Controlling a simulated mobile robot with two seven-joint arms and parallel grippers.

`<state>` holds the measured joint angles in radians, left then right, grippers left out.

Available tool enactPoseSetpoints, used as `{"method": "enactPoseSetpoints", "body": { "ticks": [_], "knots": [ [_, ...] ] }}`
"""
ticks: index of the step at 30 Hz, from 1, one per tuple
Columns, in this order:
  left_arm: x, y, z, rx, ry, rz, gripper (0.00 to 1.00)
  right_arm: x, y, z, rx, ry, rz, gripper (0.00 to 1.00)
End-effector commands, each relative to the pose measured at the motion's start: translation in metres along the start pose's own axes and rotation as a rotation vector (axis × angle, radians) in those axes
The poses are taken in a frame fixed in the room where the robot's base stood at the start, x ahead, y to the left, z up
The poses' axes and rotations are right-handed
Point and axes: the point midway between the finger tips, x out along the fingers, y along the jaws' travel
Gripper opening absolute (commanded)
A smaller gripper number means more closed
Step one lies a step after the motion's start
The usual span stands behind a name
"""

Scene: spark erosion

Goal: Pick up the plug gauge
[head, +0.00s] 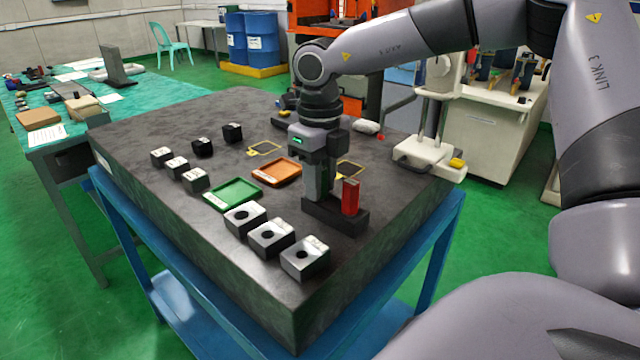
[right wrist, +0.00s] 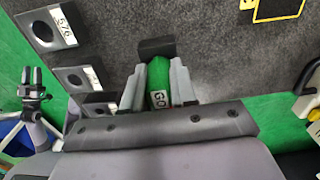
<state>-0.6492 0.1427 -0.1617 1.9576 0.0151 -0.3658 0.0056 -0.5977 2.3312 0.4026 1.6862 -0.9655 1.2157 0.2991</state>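A green upright piece marked "GO" (right wrist: 158,82), which I take for the plug gauge, is between the fingers of my right gripper in the right wrist view. My right gripper (right wrist: 159,88) looks shut on it, with a finger against each side. In the head view my right gripper (head: 318,186) points down over a black stand (head: 325,215) and hides the green piece. A red upright piece (head: 350,197) stands in the same stand, just right of the fingers. The piece still appears to be at the stand.
Three grey blocks with holes (head: 268,237) line the front edge. A green tray (head: 233,193) and an orange tray (head: 278,172) lie left of the gripper. Small dark blocks (head: 178,167) stand farther left. A white instrument (head: 425,153) stands at the slab's right edge.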

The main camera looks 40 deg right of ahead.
Motion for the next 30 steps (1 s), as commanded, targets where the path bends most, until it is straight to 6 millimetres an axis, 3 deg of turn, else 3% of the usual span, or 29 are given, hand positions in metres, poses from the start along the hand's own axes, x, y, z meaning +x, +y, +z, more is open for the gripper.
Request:
{"method": "enactPoseSetpoints", "body": {
  "ticks": [11,17,23,30],
  "knots": [
    [0.000,0.000,-0.003,-0.001,0.005,0.000,0.43,-0.002,0.000,0.000,0.000,-0.002,-0.001,0.00],
    [0.000,0.000,-0.004,-0.002,0.006,0.000,0.43,-0.016,-0.001,0.001,0.001,-0.004,-0.002,0.00],
    [0.000,0.000,-0.004,-0.002,0.006,0.000,0.43,-0.053,0.000,0.001,0.002,-0.006,-0.003,0.00],
    [-0.002,0.001,-0.006,-0.001,0.008,0.000,0.43,-0.114,0.000,0.001,0.001,-0.005,-0.004,0.00]
  ]
}}
